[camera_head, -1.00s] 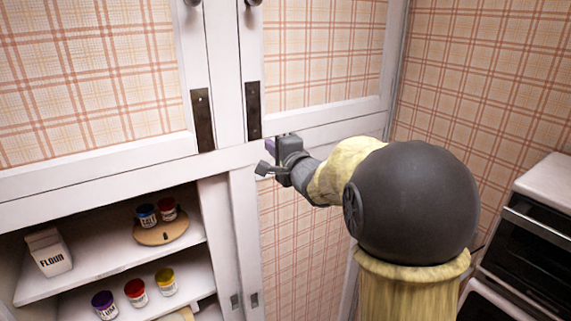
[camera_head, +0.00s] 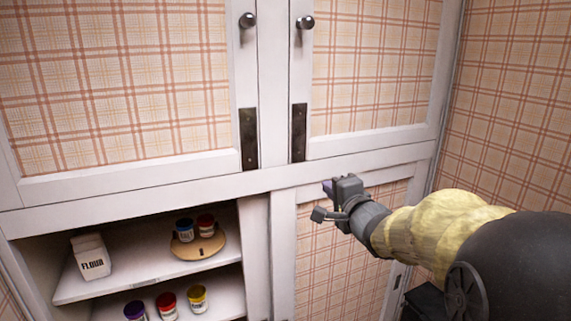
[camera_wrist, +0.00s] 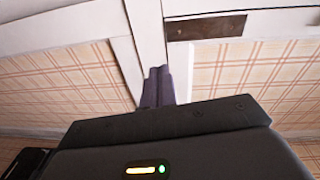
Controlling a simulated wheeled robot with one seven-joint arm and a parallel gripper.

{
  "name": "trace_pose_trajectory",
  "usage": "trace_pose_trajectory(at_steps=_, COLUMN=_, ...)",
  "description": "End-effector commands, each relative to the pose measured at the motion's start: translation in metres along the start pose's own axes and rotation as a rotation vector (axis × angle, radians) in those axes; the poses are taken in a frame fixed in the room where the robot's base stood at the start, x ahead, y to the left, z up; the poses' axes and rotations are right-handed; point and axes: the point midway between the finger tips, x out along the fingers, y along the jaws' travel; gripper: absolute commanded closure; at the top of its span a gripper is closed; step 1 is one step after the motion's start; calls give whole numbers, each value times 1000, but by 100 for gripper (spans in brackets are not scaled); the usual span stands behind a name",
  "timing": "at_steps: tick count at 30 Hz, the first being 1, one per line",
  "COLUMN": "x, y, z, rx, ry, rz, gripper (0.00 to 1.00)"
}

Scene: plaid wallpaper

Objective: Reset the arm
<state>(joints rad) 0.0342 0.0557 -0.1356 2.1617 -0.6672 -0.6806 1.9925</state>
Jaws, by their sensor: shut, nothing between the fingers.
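My gripper (camera_head: 328,190) is at the end of my arm, in front of the cabinet's white middle rail and just above the lower right plaid door (camera_head: 345,250). In the wrist view the two purple-grey fingers of my gripper (camera_wrist: 158,85) lie together with nothing between them. They point toward the white cabinet frame. I cannot tell how far they are from it. My arm comes in from the right side of the head view.
Two upper cabinet doors with round knobs (camera_head: 248,20) are closed. The open lower left shelves hold a flour bag (camera_head: 91,257), a round board (camera_head: 197,246) with two jars, and more jars (camera_head: 167,304). A plaid wall (camera_head: 510,110) stands at right.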

Motion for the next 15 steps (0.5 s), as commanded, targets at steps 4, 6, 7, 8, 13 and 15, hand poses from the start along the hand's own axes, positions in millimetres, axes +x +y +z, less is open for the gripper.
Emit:
trace_pose_trajectory(at_steps=4, x=-8, y=43, z=-1, rx=-163, ry=52, rz=145, gripper=100)
trace_pose_trajectory(at_steps=6, x=-15, y=66, z=-1, rx=-248, ry=63, rz=228, gripper=100)
trace_pose_trajectory(at_steps=7, x=-18, y=75, z=0, rx=-286, ry=63, rz=264, gripper=100)
trace_pose_trajectory(at_steps=8, x=-21, y=85, z=1, rx=-321, ry=62, rz=301, gripper=100)
trace_pose_trajectory(at_steps=13, x=-46, y=139, z=9, rx=-521, ry=7, rz=513, gripper=100)
trace_pose_trajectory(at_steps=15, x=-59, y=160, z=14, rx=-600, ry=-38, rz=598, gripper=100)
